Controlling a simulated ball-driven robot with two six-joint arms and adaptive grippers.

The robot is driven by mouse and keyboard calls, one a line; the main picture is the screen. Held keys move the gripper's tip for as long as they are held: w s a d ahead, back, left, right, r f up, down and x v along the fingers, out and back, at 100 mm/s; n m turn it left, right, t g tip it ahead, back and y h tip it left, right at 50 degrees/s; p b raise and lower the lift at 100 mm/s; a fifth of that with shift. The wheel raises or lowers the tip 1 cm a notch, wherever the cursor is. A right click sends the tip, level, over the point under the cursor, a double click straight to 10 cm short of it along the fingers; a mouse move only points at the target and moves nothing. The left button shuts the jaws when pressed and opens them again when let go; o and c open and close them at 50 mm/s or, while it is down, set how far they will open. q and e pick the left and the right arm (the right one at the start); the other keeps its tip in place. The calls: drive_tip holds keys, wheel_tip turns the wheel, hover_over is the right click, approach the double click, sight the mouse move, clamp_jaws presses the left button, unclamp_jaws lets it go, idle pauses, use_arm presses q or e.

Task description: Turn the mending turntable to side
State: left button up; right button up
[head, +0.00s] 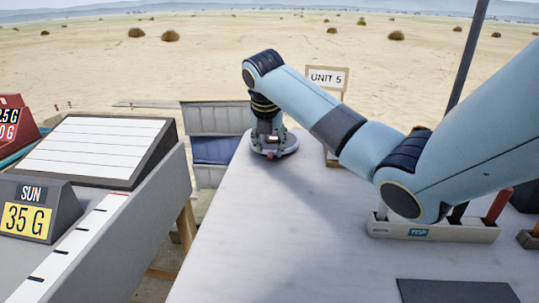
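The mending turntable (288,150) looks like a low, round grey disc near the far left edge of the white table. A small label or marker shows at its front edge, too small to read. My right arm reaches in from the right, and my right gripper (268,132) points straight down at the turntable, over its middle. The gripper's fingers are dark and small here, so I cannot tell whether they are open or shut, or touching the disc. Anything between them is hidden. My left gripper is not in view.
A "UNIT 5" sign (328,78) stands behind the turntable. A pale rack marked "TOP" (455,233) holds dark and red tools at the right. A dark mat (458,291) lies at the front right. A side table (150,225) with a "SUN 35 G" display stands left. The middle tabletop is clear.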

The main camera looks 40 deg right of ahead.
drive_tip(key=shift+x, duration=1.35)
clamp_jaws()
